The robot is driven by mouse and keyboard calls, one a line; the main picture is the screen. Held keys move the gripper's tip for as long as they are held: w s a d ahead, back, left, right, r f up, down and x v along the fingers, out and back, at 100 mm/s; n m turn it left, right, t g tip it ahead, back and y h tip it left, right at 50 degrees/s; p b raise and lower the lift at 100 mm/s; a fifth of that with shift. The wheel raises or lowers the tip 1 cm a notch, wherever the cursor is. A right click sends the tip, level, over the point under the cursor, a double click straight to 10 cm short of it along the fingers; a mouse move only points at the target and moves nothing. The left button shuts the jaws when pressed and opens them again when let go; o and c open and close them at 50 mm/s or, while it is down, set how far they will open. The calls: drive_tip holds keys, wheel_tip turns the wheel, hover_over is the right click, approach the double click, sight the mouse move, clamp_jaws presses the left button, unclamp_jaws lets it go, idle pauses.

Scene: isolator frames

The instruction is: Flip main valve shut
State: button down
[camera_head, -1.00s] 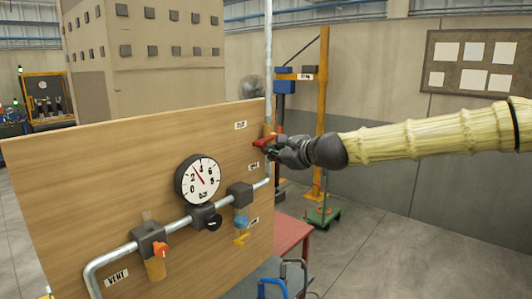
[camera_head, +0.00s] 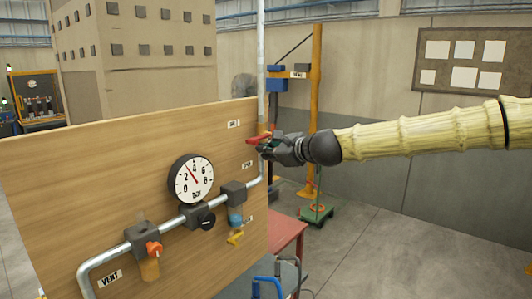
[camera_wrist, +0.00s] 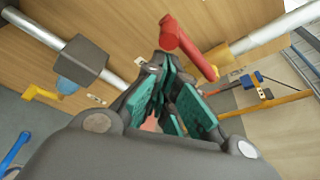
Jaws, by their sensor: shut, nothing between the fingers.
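The main valve's red lever (camera_head: 258,139) sits on the upright pipe at the right edge of the wooden board, near its top. In the wrist view the red lever (camera_wrist: 192,48) slants just beyond my fingertips, beside the valve's yellowish body (camera_wrist: 217,54). My gripper (camera_head: 267,147) is shut and empty, close by the lever on its near right side. It also shows in the wrist view (camera_wrist: 172,78), with its green finger pads below the lever. I cannot tell if a fingertip touches the lever.
A gauge (camera_head: 191,180) is on the wooden board (camera_head: 120,165). A red table (camera_head: 287,236) stands behind. Open floor lies to the right.

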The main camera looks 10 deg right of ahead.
drive_tip(key=s+d+b, duration=0.3)
drive_tip(key=s+d, duration=0.3)
drive_tip(key=s, duration=0.1)
drive_tip(key=shift+d+b, duration=0.25)
drive_tip(key=shift+b, duration=0.15)
idle(0.5)
drive_tip(key=shift+f, duration=0.2)
